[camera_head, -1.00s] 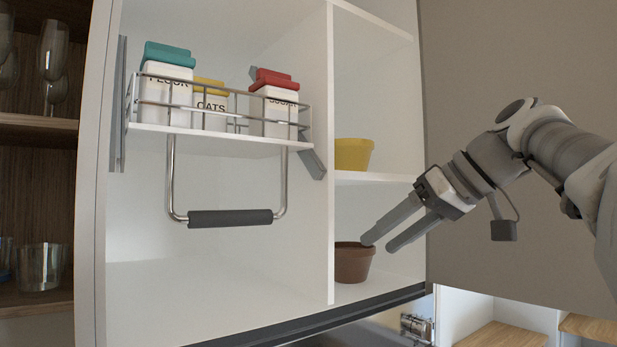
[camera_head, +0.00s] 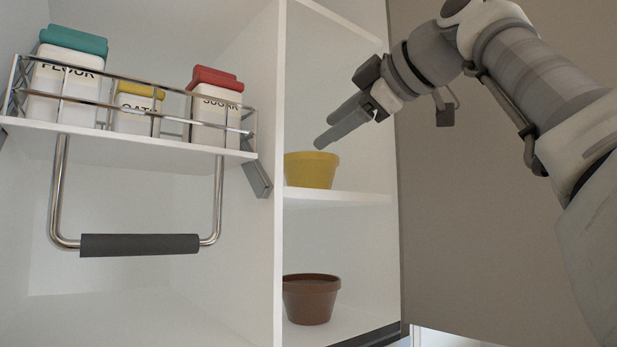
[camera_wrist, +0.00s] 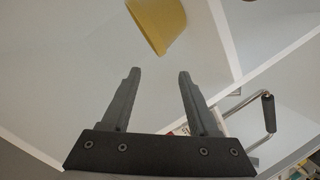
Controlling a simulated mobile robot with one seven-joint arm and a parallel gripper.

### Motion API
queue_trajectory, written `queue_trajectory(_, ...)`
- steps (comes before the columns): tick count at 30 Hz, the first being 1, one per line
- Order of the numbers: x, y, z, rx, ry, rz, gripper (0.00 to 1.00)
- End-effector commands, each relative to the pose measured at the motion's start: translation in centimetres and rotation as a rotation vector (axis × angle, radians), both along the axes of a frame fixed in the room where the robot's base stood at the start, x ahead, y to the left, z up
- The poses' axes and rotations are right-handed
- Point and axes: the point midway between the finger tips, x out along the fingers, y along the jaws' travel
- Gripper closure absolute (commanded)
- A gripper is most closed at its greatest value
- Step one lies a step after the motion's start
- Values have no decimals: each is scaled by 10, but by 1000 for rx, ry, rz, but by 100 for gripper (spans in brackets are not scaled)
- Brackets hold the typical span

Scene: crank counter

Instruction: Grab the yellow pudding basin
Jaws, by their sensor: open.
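The yellow pudding basin (camera_head: 311,170) stands upright on the upper shelf of the narrow right compartment in the head view. In the wrist view the basin (camera_wrist: 158,22) shows at the top, cut off by the frame edge, ahead of the fingertips. My gripper (camera_head: 322,146) is just above and to the right of the basin's rim in the head view. In the wrist view my gripper (camera_wrist: 159,72) is open, with nothing between its fingers. The fingers look apart from the basin.
A brown pot (camera_head: 310,299) stands on the compartment's floor below. A white divider (camera_head: 279,180) borders it on the left. Left of that hangs a pull-down rack (camera_head: 130,140) with labelled canisters and a grey-gripped handle (camera_head: 139,244). A grey panel (camera_head: 480,250) is at right.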

Motion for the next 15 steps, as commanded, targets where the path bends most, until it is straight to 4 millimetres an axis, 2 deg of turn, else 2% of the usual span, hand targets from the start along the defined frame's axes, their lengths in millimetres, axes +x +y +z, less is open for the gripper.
queue_trajectory(7, 42, 28, -10, 1, 4, 3, 39)
queue_trajectory(15, 60, 39, -18, 1, 3, 1, 39)
